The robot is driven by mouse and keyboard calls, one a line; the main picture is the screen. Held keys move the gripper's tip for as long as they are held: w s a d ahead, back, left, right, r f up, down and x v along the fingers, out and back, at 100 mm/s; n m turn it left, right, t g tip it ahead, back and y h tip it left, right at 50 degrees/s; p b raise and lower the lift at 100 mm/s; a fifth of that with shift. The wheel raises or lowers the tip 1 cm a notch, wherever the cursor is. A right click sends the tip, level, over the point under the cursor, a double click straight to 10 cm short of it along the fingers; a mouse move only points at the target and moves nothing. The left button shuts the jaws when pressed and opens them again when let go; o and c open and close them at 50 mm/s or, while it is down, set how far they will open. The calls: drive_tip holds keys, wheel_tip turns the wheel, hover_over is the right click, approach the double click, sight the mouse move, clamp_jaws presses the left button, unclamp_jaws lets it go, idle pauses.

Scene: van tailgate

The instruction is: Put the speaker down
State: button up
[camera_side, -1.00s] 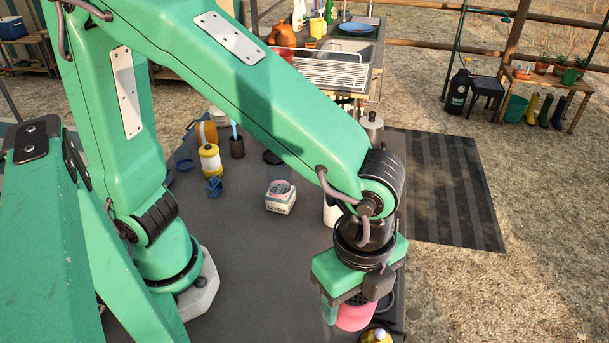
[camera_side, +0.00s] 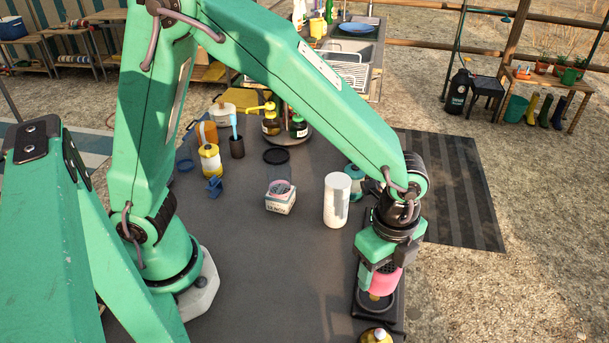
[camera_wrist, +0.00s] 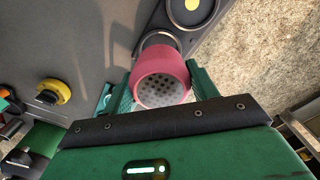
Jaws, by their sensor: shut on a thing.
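The pink speaker (camera_side: 385,282) is held upright in my gripper (camera_side: 378,276), at the right of the side view. In the wrist view the speaker (camera_wrist: 160,78) sits between the green jaws of my gripper (camera_wrist: 158,88), its dotted grille facing the camera. A dark stand with a round ring (camera_side: 365,325) lies below and around the speaker in the side view. The stand also shows at the top of the wrist view (camera_wrist: 215,8). I cannot tell whether the speaker touches it.
A white cylinder (camera_side: 337,203) stands left of my gripper, with a teal-topped jar behind it. A small box (camera_side: 281,199) is farther left. The middle of the dark table (camera_side: 270,285) is clear.

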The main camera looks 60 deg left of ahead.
sight(379, 281)
drive_tip(key=shift+f, duration=2.05)
drive_tip(key=shift+f, duration=0.2)
drive_tip(key=o, duration=1.1)
drive_tip(key=shift+c, duration=0.2)
drive_tip(key=shift+r, duration=0.1)
wheel_tip(379, 281, up, 12)
drive_tip(key=shift+r, duration=0.15)
drive_tip(key=shift+a, duration=0.15)
